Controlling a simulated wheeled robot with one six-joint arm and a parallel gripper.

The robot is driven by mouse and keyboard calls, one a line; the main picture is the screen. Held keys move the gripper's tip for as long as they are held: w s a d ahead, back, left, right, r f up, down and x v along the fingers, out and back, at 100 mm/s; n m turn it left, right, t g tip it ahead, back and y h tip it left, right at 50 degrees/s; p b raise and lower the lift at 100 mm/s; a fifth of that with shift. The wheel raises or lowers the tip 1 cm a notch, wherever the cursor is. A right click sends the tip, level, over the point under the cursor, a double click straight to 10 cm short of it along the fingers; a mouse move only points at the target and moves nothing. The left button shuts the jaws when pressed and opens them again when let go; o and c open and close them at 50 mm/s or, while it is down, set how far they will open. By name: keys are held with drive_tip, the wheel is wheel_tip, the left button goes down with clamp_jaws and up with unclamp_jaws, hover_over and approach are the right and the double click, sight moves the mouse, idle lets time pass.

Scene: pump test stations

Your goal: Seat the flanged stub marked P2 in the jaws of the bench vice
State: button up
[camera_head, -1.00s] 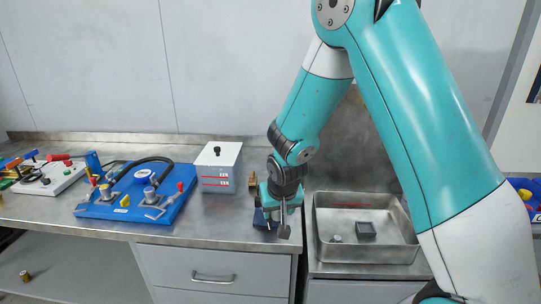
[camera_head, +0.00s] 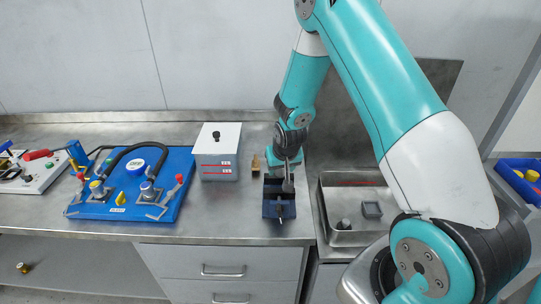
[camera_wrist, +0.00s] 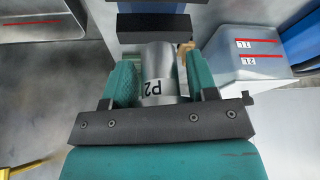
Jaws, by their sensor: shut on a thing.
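In the head view my gripper (camera_head: 286,170) hangs over the bench vice (camera_head: 279,205), a dark blue block near the bench's front edge. In the wrist view a dark vice jaw (camera_wrist: 153,27) lies just beyond the stub's end. I cannot tell whether the stub touches the jaws.
A white-lidded box (camera_head: 217,160) and a small brass fitting (camera_head: 256,164) stand left of the vice. A blue pump board (camera_head: 130,190) is further left. A metal tray (camera_head: 345,236) with a dark square piece and a grey cylinder lies to the right.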

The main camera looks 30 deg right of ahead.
sight(280, 176)
drive_tip(key=shift+w+a+f, duration=0.1)
drive_tip(key=shift+w+f, duration=0.1)
drive_tip(key=shift+w, duration=0.15)
drive_tip(key=shift+d+f+b, duration=0.2)
drive_tip(key=shift+f+b, duration=0.55)
drive_tip(key=shift+f, duration=0.1)
wheel_tip(280, 176, down, 2)
drive_tip(key=shift+f+b, duration=0.2)
drive_tip(key=shift+b, duration=0.65)
drive_tip(key=shift+f, duration=0.3)
drive_tip(key=shift+s+a+f+b, duration=0.1)
drive_tip(key=shift+s+f+b, duration=0.15)
drive_tip(key=shift+b, duration=0.4)
